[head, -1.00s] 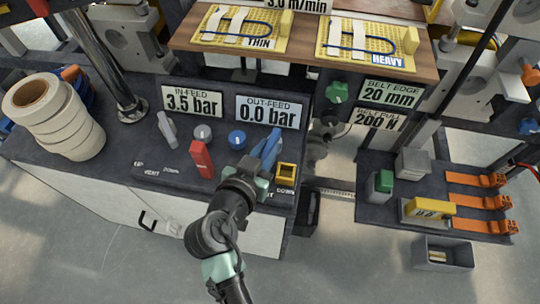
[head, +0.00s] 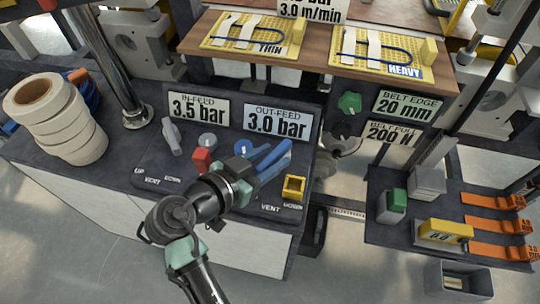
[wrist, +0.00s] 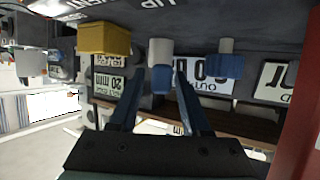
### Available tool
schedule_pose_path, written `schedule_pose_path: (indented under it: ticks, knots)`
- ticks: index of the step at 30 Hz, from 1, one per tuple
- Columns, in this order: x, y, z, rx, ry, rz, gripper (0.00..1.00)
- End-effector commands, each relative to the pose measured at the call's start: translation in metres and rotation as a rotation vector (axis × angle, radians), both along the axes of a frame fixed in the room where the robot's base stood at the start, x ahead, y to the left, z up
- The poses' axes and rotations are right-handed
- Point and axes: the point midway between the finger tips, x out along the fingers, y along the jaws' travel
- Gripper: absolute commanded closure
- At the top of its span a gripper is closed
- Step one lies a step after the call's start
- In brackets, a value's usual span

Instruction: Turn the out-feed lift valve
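The out-feed panel (head: 276,121) reads 3.0 bar in the head view. My gripper (head: 284,150) reaches over the control deck below it, its two blue fingers apart. In the wrist view, a white piece with a blue end, seemingly the out-feed lift valve (wrist: 161,78), lies between my fingertips (wrist: 159,84). Narrow gaps seem to show on both sides of it. In the head view my gripper largely hides this valve and part of its UP, VENT and DOWN marks. A blue knob (head: 243,147) stands left of my fingers; a similar blue-ended knob shows in the wrist view (wrist: 226,65).
A yellow square piece (head: 293,188) stands close right of my gripper. A red block (head: 202,160), a grey knob (head: 207,141) and the grey in-feed lever (head: 171,136) are to the left. The in-feed panel (head: 199,105) reads 3.5 bar. White rolls (head: 55,120) stand far left.

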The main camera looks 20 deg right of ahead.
Motion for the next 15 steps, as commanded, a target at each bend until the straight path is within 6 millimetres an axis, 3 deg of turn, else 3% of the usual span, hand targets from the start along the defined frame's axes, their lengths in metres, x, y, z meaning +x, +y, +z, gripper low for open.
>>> schedule_pose_path:
  ticks: [10,15]
  knots:
    - [-0.001,0.002,0.001,-0.001,-0.001,0.001,0.47]
    - [-0.009,0.019,0.009,0.0,-0.002,0.005,0.47]
